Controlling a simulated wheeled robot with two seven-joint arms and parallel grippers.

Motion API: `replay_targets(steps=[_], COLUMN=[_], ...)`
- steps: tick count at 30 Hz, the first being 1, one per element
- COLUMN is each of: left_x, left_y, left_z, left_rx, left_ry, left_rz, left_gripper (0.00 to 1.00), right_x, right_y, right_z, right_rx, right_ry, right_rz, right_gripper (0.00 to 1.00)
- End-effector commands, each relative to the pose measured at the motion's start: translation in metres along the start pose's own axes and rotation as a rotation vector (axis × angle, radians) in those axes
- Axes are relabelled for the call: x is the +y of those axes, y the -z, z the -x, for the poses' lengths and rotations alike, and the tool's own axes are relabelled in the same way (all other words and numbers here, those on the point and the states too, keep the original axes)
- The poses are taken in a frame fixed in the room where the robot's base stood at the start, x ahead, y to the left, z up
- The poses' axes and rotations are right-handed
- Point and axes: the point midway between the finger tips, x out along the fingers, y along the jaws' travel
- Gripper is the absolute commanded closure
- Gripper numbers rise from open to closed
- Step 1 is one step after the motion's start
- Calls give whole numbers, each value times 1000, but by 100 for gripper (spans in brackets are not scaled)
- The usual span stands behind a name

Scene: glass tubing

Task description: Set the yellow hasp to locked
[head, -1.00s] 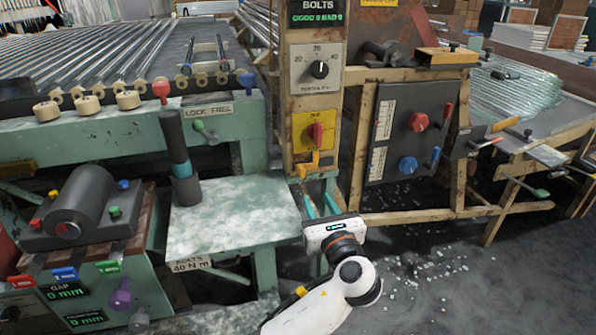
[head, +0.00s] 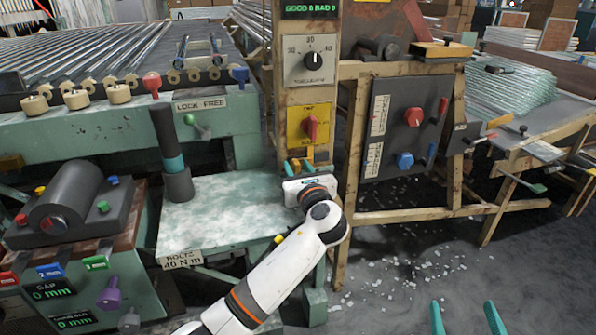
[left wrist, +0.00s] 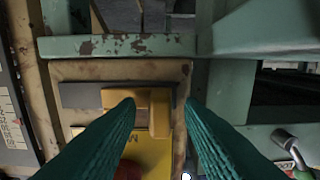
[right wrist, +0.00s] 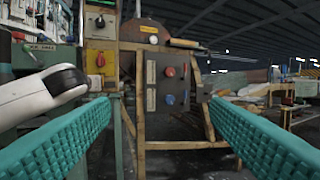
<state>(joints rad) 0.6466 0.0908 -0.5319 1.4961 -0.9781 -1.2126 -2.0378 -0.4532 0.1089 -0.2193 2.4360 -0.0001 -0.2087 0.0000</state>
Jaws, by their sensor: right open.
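The yellow hasp (left wrist: 158,115) sits on the post just below the yellow panel with the red knob (head: 310,126). In the left wrist view it has a short sideways bar and a longer upright piece, on a dark strip. My left gripper (left wrist: 160,101) is open, with its teal fingers on either side of the hasp; the left fingertip overlaps the bar's end. I cannot tell whether it touches. In the head view my left gripper (head: 305,168) hides most of the hasp. My right gripper (head: 468,312) is open and empty over the floor, far from the hasp.
A green bench (head: 225,212) with a dark upright cylinder (head: 170,140) stands left of the post. A dark panel with red and blue knobs (head: 405,130) is on a wooden frame to the right.

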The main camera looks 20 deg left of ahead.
Motion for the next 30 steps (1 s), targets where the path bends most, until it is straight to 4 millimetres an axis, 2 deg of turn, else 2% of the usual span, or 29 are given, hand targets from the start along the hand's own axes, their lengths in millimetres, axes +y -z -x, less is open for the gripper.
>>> replay_targets(steps=[5, 12, 21, 26, 30], left_x=[0, 0, 1, 5, 9], left_y=[0, 0, 1, 2, 3], left_z=[0, 0, 0, 0, 0], left_rx=[0, 0, -1, -2, -2], left_ry=[0, 0, 0, 0, 0], left_rz=[0, 0, 0, -2, -2], left_gripper=[65, 100, 100, 100, 100], right_x=[0, 0, 0, -4, -9], right_y=[0, 0, 0, 24, 52], right_z=[0, 0, 0, 5, 18], right_rx=[-1, 0, 13, 185, 377], right_ry=[0, 0, 1, 10, 22], right_rz=[0, 0, 0, 4, 7], right_gripper=[29, 29, 29, 29, 29])
